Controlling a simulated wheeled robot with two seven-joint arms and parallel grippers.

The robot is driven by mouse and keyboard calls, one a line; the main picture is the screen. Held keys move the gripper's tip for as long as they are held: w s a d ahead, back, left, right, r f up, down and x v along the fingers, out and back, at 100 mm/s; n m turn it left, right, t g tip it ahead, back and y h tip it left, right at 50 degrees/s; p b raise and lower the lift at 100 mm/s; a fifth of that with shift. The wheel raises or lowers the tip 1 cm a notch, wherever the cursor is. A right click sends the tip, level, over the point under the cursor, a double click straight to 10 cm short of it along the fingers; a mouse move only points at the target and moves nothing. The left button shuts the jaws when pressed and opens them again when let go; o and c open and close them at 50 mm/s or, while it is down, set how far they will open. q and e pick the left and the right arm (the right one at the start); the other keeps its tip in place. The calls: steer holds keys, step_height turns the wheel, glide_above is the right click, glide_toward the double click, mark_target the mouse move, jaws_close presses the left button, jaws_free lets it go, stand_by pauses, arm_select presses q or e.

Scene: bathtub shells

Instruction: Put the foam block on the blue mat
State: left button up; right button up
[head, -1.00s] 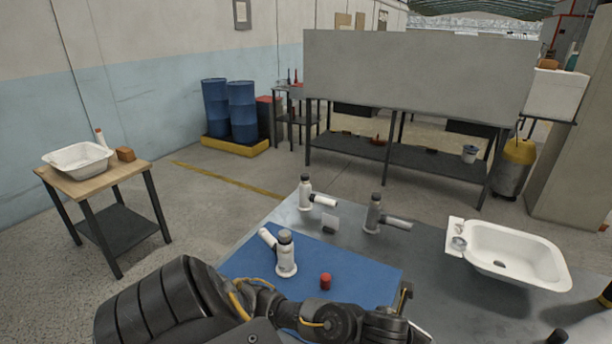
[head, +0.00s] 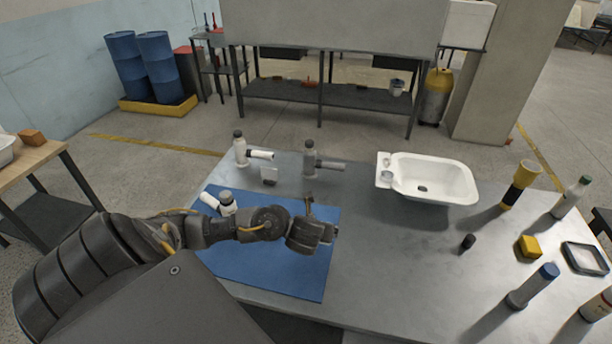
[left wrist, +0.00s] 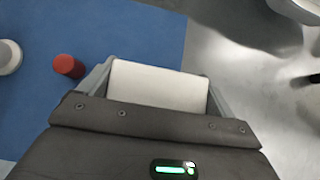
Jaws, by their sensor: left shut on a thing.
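A pale, white-looking block, apparently the foam block (left wrist: 160,85), sits between the two fingers of my left gripper (left wrist: 158,90) in the left wrist view. The gripper is shut on it. In the head view my left gripper (head: 312,230) is above the right part of the blue mat (head: 285,275), and the block is mostly hidden there. In the left wrist view the mat (left wrist: 120,30) lies below and left of the block, with its right edge near the block and grey table beyond. My right gripper is not in view.
A red cap (left wrist: 68,66) and a white fitting (left wrist: 8,57) stand on the mat. Two taps, one white (head: 240,150) and one grey (head: 311,160), stand behind it. A white basin (head: 430,178) and a yellow block (head: 529,247) are to the right. The mat's front is clear.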

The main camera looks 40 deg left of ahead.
arm_select(q)
steer(key=f, duration=0.1)
steer(key=a+f+b, duration=0.1)
steer(key=a+f, duration=0.1)
steer(key=shift+w+f, duration=0.2)
steer(key=shift+w, duration=0.15)
steer(key=shift+a+f, duration=0.25)
steer(key=shift+a, duration=0.1)
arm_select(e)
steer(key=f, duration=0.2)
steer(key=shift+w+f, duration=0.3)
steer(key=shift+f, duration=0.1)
arm_select(q)
steer(key=shift+a+f+b, duration=0.15)
steer(key=shift+f+b, duration=0.1)
steer(key=shift+b, duration=0.2)
steer(key=f, duration=0.1)
steer(key=f+b, duration=0.2)
steer(key=shift+w+a+f, duration=0.2)
steer(key=shift+a+f, duration=0.05)
steer(key=shift+f, duration=0.05)
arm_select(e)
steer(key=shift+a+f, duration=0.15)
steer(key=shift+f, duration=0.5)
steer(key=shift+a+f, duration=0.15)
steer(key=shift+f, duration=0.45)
